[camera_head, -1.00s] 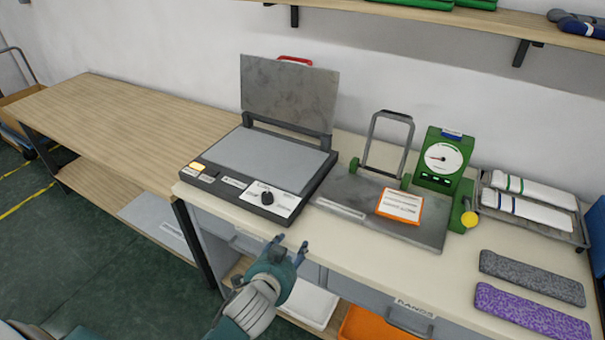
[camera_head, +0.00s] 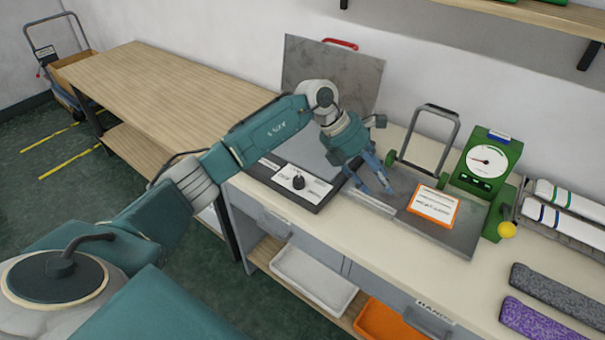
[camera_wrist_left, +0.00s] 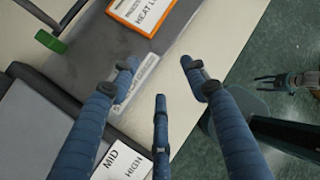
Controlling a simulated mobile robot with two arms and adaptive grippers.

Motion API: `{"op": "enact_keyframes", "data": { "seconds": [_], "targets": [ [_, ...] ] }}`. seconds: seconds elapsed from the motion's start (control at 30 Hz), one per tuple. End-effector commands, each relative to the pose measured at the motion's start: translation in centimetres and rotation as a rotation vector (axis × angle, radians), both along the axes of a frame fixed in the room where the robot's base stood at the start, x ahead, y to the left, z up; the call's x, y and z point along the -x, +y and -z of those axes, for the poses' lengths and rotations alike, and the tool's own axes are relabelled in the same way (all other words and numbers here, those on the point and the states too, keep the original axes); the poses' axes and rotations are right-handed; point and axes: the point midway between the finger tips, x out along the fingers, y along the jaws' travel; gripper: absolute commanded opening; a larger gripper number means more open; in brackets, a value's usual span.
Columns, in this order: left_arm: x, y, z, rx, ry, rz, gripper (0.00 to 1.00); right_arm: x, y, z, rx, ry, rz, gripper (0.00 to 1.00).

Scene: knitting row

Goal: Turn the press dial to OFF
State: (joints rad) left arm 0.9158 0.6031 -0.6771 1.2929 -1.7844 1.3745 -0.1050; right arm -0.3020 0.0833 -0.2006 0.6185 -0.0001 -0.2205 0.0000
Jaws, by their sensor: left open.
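The press (camera_head: 281,199) stands on the bench with its lid (camera_head: 340,78) raised. Its black dial (camera_head: 298,182) sits on a white label plate at the front; I cannot read its setting. My left gripper (camera_head: 377,190) is open and empty, pointing down to the right of the dial, over the front edge of the grey plate beside the press. My arm covers part of the press bed. In the left wrist view the open fingers (camera_wrist_left: 160,75) spread over the bench edge, and the label plate (camera_wrist_left: 122,160) shows "MID" and "HIGH"; the dial is not visible there.
An orange-framed sign (camera_head: 433,206) lies on the grey plate (camera_head: 462,238), with an upright handle frame (camera_head: 428,140) behind. A green gauge (camera_head: 487,160) stands to the right. Knitted bands (camera_head: 545,290) lie at the front right. The wooden table (camera_head: 165,90) at left is clear.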

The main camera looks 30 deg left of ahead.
Motion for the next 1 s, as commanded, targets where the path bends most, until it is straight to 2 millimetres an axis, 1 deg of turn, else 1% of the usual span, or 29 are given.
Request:
{"op": "enact_keyframes", "data": {
  "seconds": [0.03,0.07,0.1,0.2,0.3,0.4,0.47,0.57,0.8,1.0],
  "targets": [
    [-0.2,5.0,-0.5,-0.142,0.042,-0.017,0.46,-0.1,0.0,-0.1,0.000,-0.001,0.000,0.47],
    [0.1,7.7,-0.7,-0.218,0.075,-0.028,0.46,-0.1,0.0,-0.1,0.000,-0.001,0.000,0.47],
    [0.7,10.9,-1.1,-0.304,0.118,-0.046,0.46,-0.1,0.0,-0.1,0.001,-0.002,0.000,0.47],
    [2.2,16.9,-2.6,-0.456,0.210,-0.092,0.46,-0.3,0.0,-0.1,0.000,-0.004,0.000,0.47],
    [3.3,20.0,-3.7,-0.534,0.268,-0.123,0.46,-0.4,0.0,-0.1,0.000,-0.006,0.000,0.47],
    [3.9,21.1,-3.8,-0.561,0.292,-0.134,0.46,-0.4,0.0,-0.3,0.000,-0.006,0.000,0.47],
    [4.0,21.1,-3.3,-0.563,0.296,-0.133,0.46,-0.4,0.0,-0.5,0.000,-0.006,0.000,0.47],
    [4.0,21.0,-1.8,-0.561,0.297,-0.133,0.46,-0.4,0.1,-1.0,-0.001,-0.006,0.001,0.47],
    [4.0,20.9,2.7,-0.558,0.296,-0.131,0.46,-0.4,0.4,-2.4,-0.005,-0.006,0.003,0.47],
    [3.9,20.9,5.6,-0.557,0.293,-0.133,0.46,-0.4,0.7,-3.1,-0.009,-0.005,0.003,0.47]
  ]
}}
